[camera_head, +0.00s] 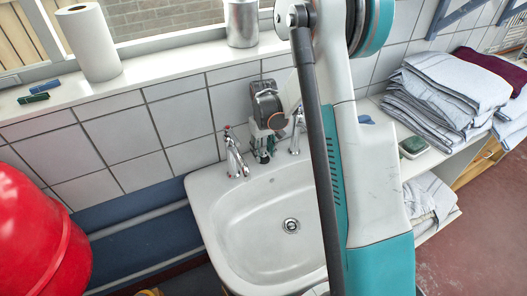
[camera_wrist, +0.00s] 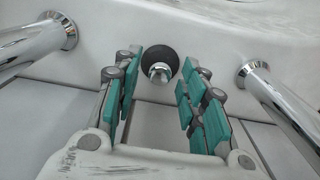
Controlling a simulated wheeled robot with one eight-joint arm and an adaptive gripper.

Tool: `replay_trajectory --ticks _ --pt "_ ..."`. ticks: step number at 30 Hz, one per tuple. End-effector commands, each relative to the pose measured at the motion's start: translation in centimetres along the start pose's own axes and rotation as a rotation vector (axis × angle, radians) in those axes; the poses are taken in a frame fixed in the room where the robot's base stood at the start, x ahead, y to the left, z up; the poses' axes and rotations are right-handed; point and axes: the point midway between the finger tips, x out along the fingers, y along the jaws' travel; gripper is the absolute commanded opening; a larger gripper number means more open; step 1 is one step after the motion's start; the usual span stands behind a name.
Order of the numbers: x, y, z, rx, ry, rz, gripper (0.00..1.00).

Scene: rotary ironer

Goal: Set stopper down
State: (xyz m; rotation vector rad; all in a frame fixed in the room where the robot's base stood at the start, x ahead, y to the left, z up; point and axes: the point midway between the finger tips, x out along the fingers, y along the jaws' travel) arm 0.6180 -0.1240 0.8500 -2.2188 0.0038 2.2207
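The stopper (camera_wrist: 160,66), a dark round plug with a shiny metal knob, is in the wrist view just beyond my fingertips. It appears to rest on the white back ledge of the washbasin (camera_head: 225,210), between the two taps. My gripper (camera_wrist: 163,62) is open, with teal-padded fingers on either side of the stopper and no clear grip on it. In the head view my gripper (camera_head: 262,154) points down behind the bowl, and I cannot make out the stopper there. The drain (camera_head: 291,225) in the bowl is uncovered.
Chrome taps stand left (camera_head: 235,155) and right (camera_head: 295,130) of my gripper. A tiled wall and a sill with a paper roll (camera_head: 90,42) and metal canister (camera_head: 241,22) are behind. Folded linen (camera_head: 440,85) lies right; a red container (camera_head: 38,235) is left.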

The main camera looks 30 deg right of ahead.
Motion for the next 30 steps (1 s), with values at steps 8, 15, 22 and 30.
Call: replay_trajectory --ticks 8,15,22,30 --pt "-5.8 0.0 0.1 0.000 0.000 0.000 0.39" --pt "-9.9 0.0 0.0 0.000 0.000 0.000 0.39" --pt "-11.7 -0.1 0.1 0.000 0.002 0.000 0.39" --pt "-16.2 -1.9 2.2 -0.001 0.069 0.013 0.39"
